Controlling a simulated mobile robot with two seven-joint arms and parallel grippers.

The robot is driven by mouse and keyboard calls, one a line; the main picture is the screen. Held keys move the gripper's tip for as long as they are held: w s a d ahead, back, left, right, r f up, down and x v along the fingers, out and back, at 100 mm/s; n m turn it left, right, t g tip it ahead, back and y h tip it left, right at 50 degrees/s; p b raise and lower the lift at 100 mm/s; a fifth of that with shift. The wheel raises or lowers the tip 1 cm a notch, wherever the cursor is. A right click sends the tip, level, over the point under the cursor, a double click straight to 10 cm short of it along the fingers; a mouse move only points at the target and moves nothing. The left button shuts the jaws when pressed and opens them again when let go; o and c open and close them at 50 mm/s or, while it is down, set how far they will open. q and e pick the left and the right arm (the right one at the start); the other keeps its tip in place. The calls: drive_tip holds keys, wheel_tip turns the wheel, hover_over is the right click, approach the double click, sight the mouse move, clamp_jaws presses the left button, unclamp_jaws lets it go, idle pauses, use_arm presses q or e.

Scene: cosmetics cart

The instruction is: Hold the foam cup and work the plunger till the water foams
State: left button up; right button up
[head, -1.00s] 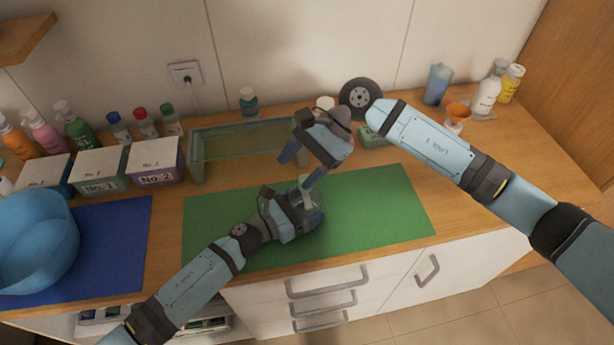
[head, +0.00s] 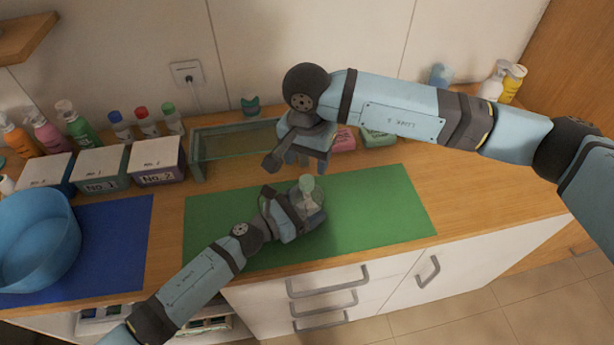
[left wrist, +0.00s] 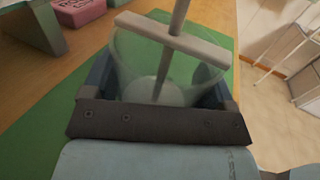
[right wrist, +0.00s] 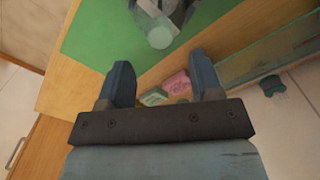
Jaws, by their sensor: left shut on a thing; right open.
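The clear foam cup (head: 312,200) stands on the green mat (head: 385,205), with a pale plunger knob (head: 307,183) on top. In the left wrist view the translucent cup (left wrist: 140,60) shows between the fingers, with the plunger rod (left wrist: 168,55) and a pale crossbar (left wrist: 175,38) over its mouth. My left gripper (head: 300,208) is shut on the cup. My right gripper (head: 287,160) is open and empty, above and behind the cup. In the right wrist view the knob (right wrist: 160,37) lies beyond its open fingers (right wrist: 163,85). The water cannot be made out.
A glass-like tray (head: 235,140) stands behind the mat. Pink (head: 343,139) and green (head: 378,138) blocks lie at the back. A blue bowl (head: 38,240) and lidded boxes (head: 100,168) are at left. The mat's right part is clear.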

sight(307, 179)
wheel_tip(307, 179, down, 6)
drive_tip(key=shift+f, duration=0.2)
